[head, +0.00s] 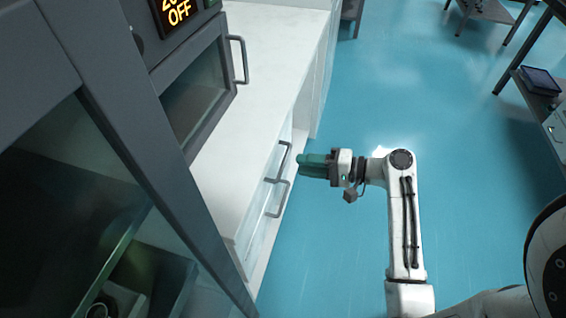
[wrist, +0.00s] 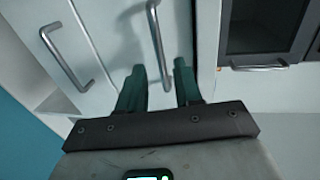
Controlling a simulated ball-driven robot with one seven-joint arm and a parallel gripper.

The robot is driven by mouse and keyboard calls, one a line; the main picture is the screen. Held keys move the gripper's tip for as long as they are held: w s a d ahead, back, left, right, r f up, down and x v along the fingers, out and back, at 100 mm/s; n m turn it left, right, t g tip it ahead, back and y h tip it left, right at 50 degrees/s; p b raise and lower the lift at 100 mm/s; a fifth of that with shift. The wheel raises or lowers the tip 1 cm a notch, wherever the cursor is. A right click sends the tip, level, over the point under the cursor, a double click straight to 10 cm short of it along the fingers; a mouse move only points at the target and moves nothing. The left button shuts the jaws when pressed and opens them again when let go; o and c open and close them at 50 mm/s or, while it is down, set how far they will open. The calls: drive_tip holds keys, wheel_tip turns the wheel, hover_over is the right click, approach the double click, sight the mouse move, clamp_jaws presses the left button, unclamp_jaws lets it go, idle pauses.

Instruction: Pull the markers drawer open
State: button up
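Two white drawer fronts with grey bar handles are set in the side of the white bench. In the wrist view, one front (wrist: 112,22) has a handle (wrist: 157,45) pointing down between my fingers, and another handle (wrist: 66,60) is on the panel to its left. No label is readable, so I cannot tell which is the markers drawer. My gripper (head: 300,162) is at the bench side, close to the handles (head: 284,160). In the wrist view my gripper (wrist: 159,68) has its two green fingers apart, one on each side of the handle. I cannot tell whether they touch it.
The white bench top (head: 272,75) is bare. A dark oven-like cabinet (head: 195,95) with a grey handle stands on it at the left. The blue floor (head: 330,235) beside the bench is clear. A shelf table (head: 545,110) stands at the right.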

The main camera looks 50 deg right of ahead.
sight(283, 162)
drive_tip(key=x, duration=0.6)
drive_tip(key=shift+w+a+f, duration=0.1)
drive_tip(key=shift+w+a, duration=0.1)
drive_tip(key=shift+w, duration=0.15)
drive_tip(key=shift+c, duration=0.3)
clamp_jaws()
